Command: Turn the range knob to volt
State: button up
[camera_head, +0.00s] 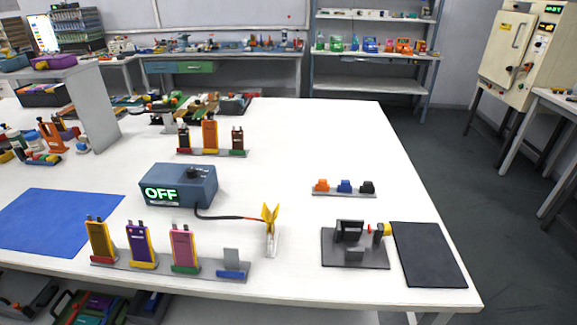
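A blue-grey meter box (200,190) stands on the white table in the head view, left of the middle. Its front display (161,194) reads OFF in green letters. A dark range knob (193,173) sits on its sloping top; its pointer direction is too small to tell. A red and black cable runs right from the box to a yellow forked probe (270,218) standing in a pale holder. My gripper is not in view, and nothing touches the knob.
A grey rack (210,272) in front of the box holds several pouch cells; another rack (213,153) stands behind. A blue mat (55,220) lies left. A dark fixture (355,255) and black mat (428,255) lie right. The table between box and coloured blocks (344,188) is clear.

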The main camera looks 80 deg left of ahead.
aim_at(192, 172)
jog(key=u, duration=3.1)
